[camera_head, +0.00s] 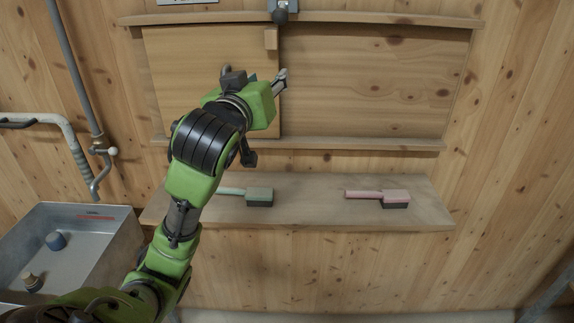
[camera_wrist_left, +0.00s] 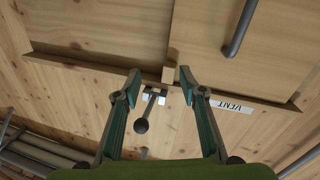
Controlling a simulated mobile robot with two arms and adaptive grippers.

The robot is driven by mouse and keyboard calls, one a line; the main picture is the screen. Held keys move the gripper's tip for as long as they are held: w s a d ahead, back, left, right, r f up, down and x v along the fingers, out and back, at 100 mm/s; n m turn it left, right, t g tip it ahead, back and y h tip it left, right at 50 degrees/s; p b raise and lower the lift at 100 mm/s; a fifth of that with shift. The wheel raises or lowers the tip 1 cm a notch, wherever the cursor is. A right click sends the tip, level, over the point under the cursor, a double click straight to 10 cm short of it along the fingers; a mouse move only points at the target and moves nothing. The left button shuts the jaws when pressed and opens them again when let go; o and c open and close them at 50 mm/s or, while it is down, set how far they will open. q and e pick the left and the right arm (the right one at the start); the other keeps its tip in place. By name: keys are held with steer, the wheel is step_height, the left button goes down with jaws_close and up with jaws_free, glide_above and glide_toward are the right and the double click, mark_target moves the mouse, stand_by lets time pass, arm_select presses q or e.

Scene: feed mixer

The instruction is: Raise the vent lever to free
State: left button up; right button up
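The vent lever (camera_head: 280,15) is a short rod with a dark ball knob, mounted on a metal bracket at the top edge of the head view. It appears to stick out from the wall. The lever also shows in the left wrist view (camera_wrist_left: 141,125), where the scene is upside down. A VENT label (camera_wrist_left: 232,106) is beside it; part of that label shows in the head view (camera_head: 188,2). My left gripper (camera_head: 270,79) is below the lever in the head view, apart from it. Its fingers are open and empty in the left wrist view (camera_wrist_left: 160,78). My right gripper is out of view.
A sliding wooden panel (camera_head: 205,62) with a small block handle (camera_head: 271,38) is behind my left gripper. A metal bin (camera_head: 120,240) and pipes are at the left.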

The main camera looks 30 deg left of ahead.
arm_select(q)
steer(key=d+f+m+g+h, duration=0.1)
steer(key=d+f, duration=0.1)
steer(key=f, duration=0.7)
steer(key=w+d+f+m+g+h, duration=0.1)
steer(key=f+g, duration=0.1)
steer(key=f, duration=0.7)
steer(key=shift+w+d+m+g, duration=0.25)
steer(key=shift+d+m+g, duration=0.05)
steer(key=shift+d+m, duration=0.1)
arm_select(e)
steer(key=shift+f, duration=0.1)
arm_select(q)
steer(key=shift+f, duration=0.1)
steer(key=shift+c, duration=0.5)
